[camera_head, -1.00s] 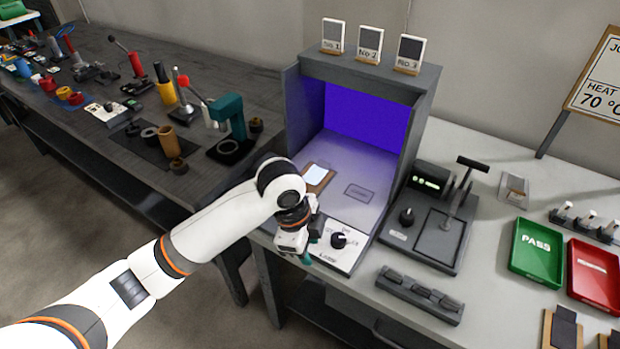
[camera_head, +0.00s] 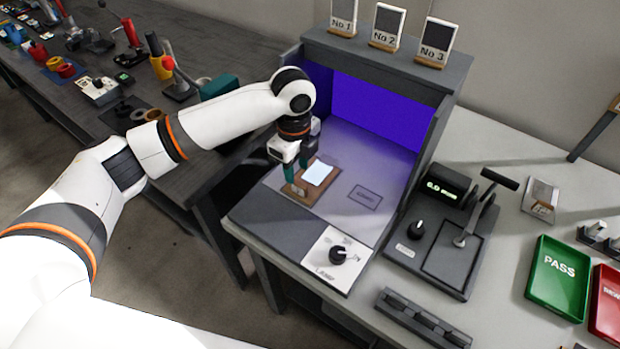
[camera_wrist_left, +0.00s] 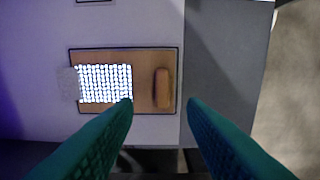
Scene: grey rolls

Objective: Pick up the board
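The board (camera_head: 325,187) is a small brown plate with a white, lit swatch on it. It lies on the floor of the purple-lit booth, near its left front. In the left wrist view, the board (camera_wrist_left: 143,66) has a white knit-like swatch at its left and a raised wooden grip (camera_wrist_left: 162,88) at its right. My left gripper (camera_head: 292,176) is over the left part of the board, its teal fingers pointing down. In the wrist view, its fingers (camera_wrist_left: 160,104) are wide apart with nothing between them. Whether a fingertip touches the board cannot be told. My right gripper is not in view.
The booth's side wall (camera_head: 430,145) stands right of the board. A lamp knob panel (camera_head: 325,265) is in front. A device with a lever (camera_head: 450,240) and a green PASS tray (camera_head: 558,280) are to the right. A dark bench (camera_head: 75,90) with tools is at left.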

